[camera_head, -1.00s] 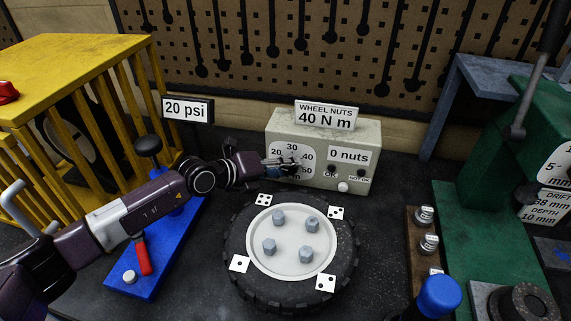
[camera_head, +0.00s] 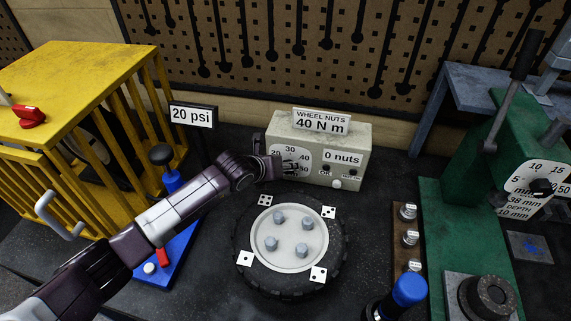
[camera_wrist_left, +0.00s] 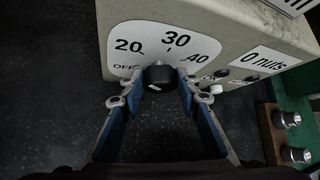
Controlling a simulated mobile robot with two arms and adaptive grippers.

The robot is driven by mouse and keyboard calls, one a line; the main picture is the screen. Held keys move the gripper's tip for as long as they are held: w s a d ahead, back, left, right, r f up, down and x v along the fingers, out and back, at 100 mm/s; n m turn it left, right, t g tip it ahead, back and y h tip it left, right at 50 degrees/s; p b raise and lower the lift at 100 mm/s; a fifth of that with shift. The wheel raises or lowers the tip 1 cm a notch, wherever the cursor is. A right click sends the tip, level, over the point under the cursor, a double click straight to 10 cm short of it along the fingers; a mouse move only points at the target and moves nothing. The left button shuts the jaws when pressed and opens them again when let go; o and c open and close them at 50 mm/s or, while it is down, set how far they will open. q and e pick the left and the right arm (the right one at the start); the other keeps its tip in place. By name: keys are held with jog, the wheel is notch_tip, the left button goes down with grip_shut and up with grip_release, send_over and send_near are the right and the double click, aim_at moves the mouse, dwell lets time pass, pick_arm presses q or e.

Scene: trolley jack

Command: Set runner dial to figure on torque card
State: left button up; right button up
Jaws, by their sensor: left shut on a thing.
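The runner box (camera_head: 350,140) is a pale box at the back middle. The torque card (camera_head: 321,121) on top reads "WHEEL NUTS 40 N m". A black round knob (camera_wrist_left: 160,77) sits at the face's lower middle. My left gripper (camera_head: 288,167) is shut on the knob, one finger on each side in the left wrist view (camera_wrist_left: 161,88). A pale mark shows on the knob, but its setting cannot be told. My right gripper is not in view.
A "0 nuts" label (camera_head: 342,158) and small buttons are beside the dial. A wheel (camera_head: 338,255) with several nuts lies in front. A yellow cage (camera_head: 75,80) is left, a green press (camera_head: 450,230) right, and a blue-capped post (camera_head: 409,290) at the front.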

pick_arm(q)
jog(key=shift+y, duration=0.3)
dwell(0.4)
jog(key=o, duration=1.2)
jog(key=shift+c, duration=0.2)
jog(key=v, duration=1.2)
jog(key=shift+f, duration=0.1)
